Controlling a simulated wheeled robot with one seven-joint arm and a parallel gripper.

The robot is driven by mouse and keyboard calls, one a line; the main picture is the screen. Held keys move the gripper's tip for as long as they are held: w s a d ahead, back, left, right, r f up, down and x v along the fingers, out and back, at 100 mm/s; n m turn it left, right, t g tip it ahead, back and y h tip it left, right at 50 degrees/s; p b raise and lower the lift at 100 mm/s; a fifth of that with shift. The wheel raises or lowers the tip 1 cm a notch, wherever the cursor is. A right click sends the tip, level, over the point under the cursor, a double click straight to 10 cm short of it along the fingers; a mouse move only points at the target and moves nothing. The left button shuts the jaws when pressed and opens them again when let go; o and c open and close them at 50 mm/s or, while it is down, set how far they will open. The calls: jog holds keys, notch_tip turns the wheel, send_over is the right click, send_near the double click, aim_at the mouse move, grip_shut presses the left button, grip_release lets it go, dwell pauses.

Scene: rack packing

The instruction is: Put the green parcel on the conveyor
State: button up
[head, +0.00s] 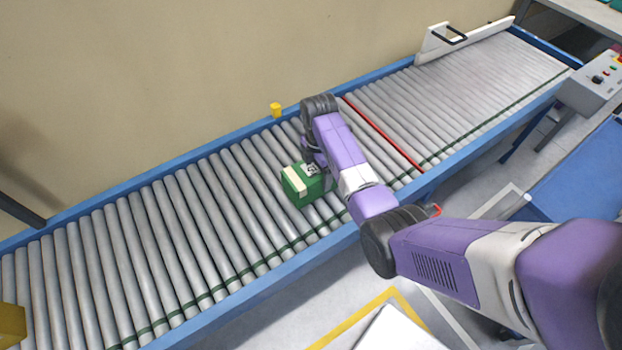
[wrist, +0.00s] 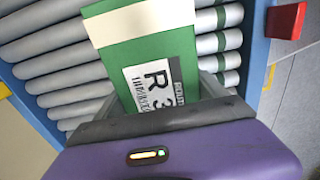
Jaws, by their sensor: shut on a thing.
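The green parcel (head: 300,188) is a box with a pale tape strip and a white label, over the middle of the roller conveyor (head: 215,205) in the head view. In the wrist view the parcel (wrist: 165,55) shows its label with a large R and a 3. My gripper (head: 314,170) is shut on the parcel; its fingers are mostly hidden by my wrist and arm. I cannot tell whether the parcel's underside touches the rollers.
A red bar (head: 383,134) crosses the conveyor right of the parcel. A yellow knob-like piece (head: 276,110) sits on the far blue rail. A yellow object (head: 12,325) is at the lower left. A control box (head: 597,80) stands at right.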

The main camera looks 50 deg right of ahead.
jog(key=shift+f, duration=0.45)
jog(key=shift+f, duration=0.1)
jog(key=shift+f, duration=0.1)
jog(key=o, duration=1.9)
jog(key=shift+o, duration=0.2)
notch_tip(320, 180, up, 12)
jog(key=shift+r+b, duration=0.15)
jog(key=shift+b, duration=0.25)
